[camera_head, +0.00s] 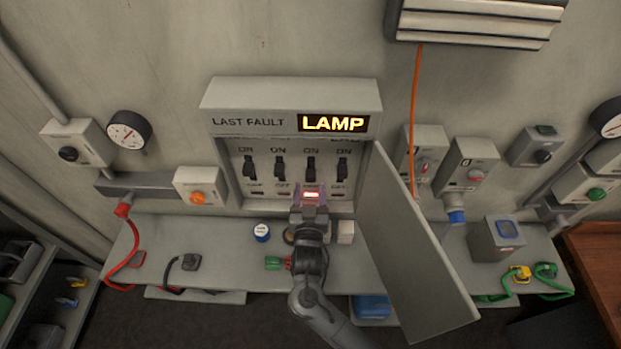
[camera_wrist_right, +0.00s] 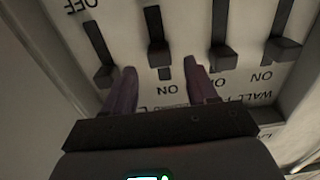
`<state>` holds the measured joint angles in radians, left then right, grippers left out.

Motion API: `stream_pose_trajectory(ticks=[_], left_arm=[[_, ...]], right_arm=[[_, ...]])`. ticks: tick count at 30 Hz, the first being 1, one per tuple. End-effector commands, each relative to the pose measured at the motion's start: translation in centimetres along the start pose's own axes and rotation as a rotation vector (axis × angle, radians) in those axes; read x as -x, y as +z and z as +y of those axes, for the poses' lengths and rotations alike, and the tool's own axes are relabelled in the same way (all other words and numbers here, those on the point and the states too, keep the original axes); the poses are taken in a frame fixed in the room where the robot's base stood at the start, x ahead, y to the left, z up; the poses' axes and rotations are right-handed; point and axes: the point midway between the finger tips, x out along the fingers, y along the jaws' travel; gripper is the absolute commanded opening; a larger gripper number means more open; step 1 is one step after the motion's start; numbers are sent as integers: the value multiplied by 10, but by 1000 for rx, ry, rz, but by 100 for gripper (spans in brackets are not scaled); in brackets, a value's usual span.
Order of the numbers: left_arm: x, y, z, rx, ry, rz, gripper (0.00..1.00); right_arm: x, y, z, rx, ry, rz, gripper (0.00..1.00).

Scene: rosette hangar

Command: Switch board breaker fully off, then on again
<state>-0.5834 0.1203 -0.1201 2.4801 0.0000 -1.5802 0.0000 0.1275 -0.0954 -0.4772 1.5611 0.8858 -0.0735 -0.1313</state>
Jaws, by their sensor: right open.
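The breaker board (camera_head: 290,98) hangs on the wall with its display reading LAMP. Its row holds several black levers; all handles sit toward the ON marks. My right gripper (camera_head: 311,190) is open in front of the third lever from the left (camera_head: 310,168). In the right wrist view, which shows the board upside down, my fingertips (camera_wrist_right: 160,72) are apart, one to each side of that lever's handle (camera_wrist_right: 160,54). I see no grip on it. Finger contact cannot be told. The labels naming each breaker are mostly hidden or too small. My left gripper is out of view.
The board's door (camera_head: 415,245) stands open at the right, close to my right arm. A grey bench (camera_head: 215,265) below carries a blue-topped round item (camera_head: 262,232), a small pale block (camera_head: 346,232) and a green connector (camera_head: 273,263). An orange cable (camera_head: 415,110) hangs right of the board.

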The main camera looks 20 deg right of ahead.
Motion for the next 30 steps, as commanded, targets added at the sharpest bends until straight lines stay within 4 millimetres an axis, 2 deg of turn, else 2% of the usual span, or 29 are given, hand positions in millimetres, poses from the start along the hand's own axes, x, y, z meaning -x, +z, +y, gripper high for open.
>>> stream_pose_trajectory(ticks=[3, 9, 20, 23, 30], left_arm=[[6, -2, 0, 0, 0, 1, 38], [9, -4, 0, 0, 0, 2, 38], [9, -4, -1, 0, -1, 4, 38], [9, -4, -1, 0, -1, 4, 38], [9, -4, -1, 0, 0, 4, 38]], right_arm=[[-17, -2, 0, 2, 0, 1, 57], [-33, -1, 0, 0, 0, 0, 57], [-36, 0, 0, -2, 0, -1, 57], [-36, 0, 0, -2, 0, -1, 45], [-36, 0, 0, -1, 0, -1, 8]])
